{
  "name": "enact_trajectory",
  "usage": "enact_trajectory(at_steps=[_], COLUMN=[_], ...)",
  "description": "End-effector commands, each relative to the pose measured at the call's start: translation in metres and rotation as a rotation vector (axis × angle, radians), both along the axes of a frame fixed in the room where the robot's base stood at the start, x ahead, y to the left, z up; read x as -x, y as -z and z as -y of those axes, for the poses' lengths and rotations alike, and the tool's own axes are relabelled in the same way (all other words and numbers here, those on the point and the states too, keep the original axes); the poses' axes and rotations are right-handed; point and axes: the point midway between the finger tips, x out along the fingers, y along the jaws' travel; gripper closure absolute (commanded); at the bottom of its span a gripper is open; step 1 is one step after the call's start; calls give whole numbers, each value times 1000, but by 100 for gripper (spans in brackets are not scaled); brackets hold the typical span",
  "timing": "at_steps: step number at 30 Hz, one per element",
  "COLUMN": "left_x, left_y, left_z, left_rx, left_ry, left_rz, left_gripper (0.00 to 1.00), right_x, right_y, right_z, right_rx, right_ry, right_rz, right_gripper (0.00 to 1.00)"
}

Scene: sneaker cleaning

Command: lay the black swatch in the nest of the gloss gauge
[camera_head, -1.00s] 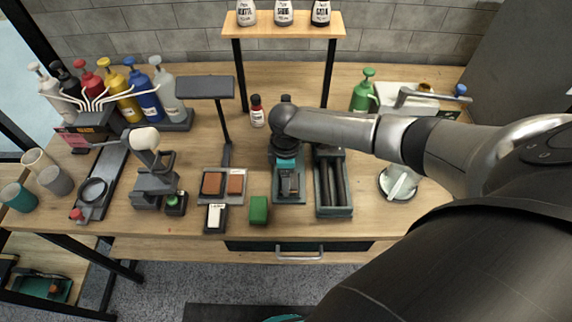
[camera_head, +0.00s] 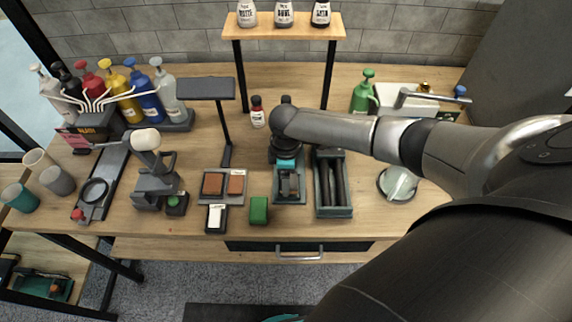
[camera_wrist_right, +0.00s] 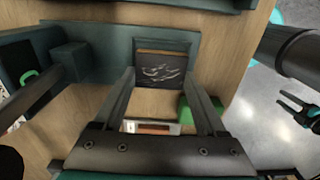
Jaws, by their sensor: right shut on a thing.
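A dark square plate with pale streaks, apparently the black swatch (camera_wrist_right: 160,68), is between the fingertips of my right gripper (camera_wrist_right: 160,76) in the right wrist view. A teal-grey frame, apparently the nest of the gloss gauge (camera_wrist_right: 118,45), borders it. I cannot tell whether the swatch touches its floor. In the head view the gauge (camera_head: 277,197) stands at the front middle of the table. My right gripper (camera_head: 288,178) points down over it, its fingers shut on the swatch. The arm hides the gauge's far part. My left gripper is not in view.
Left of the gauge are a tray (camera_head: 225,201) with two brown swatches, a green block (camera_head: 258,211) and a small white-topped piece (camera_head: 216,217). A box with dark rods (camera_head: 334,212) stands close on the right. A dark post lamp (camera_head: 206,88) rises behind the tray.

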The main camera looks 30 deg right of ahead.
Motion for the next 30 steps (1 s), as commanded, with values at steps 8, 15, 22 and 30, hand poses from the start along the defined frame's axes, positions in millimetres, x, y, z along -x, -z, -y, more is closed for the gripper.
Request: enact_trajectory(at_steps=[8, 15, 22, 30], left_x=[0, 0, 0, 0], left_y=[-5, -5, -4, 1], left_z=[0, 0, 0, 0], left_rx=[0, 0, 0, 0], left_ry=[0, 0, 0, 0], left_rz=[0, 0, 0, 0], left_gripper=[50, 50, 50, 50], right_x=[0, 0, 0, 0], right_y=[-1, 0, 2, 9], right_z=[-1, 0, 0, 0], right_rx=[-1, -1, 0, 0], right_ry=[-1, -1, 0, 0], right_rz=[1, 1, 0, 0], right_gripper=[79, 79, 79, 79])
